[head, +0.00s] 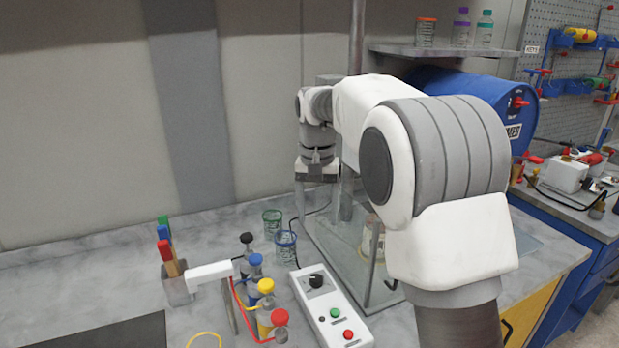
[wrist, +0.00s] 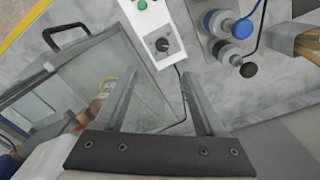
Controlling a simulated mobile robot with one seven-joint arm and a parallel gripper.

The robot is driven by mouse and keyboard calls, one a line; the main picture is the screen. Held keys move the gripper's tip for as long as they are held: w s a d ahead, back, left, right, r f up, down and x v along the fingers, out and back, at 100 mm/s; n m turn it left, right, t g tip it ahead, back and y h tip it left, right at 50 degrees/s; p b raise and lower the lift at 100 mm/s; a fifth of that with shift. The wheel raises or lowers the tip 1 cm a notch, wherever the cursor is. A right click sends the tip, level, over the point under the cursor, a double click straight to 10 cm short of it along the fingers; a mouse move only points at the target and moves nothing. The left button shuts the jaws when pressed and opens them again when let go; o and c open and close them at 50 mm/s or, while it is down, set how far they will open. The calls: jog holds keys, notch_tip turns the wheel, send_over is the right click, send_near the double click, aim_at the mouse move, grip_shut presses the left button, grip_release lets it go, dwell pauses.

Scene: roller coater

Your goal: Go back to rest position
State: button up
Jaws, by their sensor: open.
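Nothing is held. The white control box (head: 331,309) with a black knob, a green button and a red button lies on the counter in front of it. The box also shows at the top of the wrist view (wrist: 143,28). My arm hides part of the glass tray and the counter behind it.
Two beakers, green-rimmed (head: 272,222) and blue-rimmed (head: 286,247), stand left below my gripper. A blue drum (head: 450,80) and a shelf (head: 450,52) are behind my arm. The left back counter is clear.

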jog(key=s+d+r+t, duration=0.1)
jog(key=s+d+r, duration=0.15)
jog(key=s, duration=0.25)
jog(key=s+d+r+n+t, duration=0.1)
jog(key=s+d+r, duration=0.15)
jog(key=s, duration=0.25)
jog(key=s+d+r+t, duration=0.1)
jog(key=s+d+r, duration=0.15)
jog(key=s, duration=0.25)
jog(key=s+d+f+t, duration=0.1)
jog(key=s+d+f, duration=0.1)
jog(key=s, duration=0.5)
jog(key=s+d+f+n+t, duration=0.1)
jog(key=s+f, duration=0.2)
jog(key=s, duration=0.5)
jog(key=shift+d, duration=0.35)
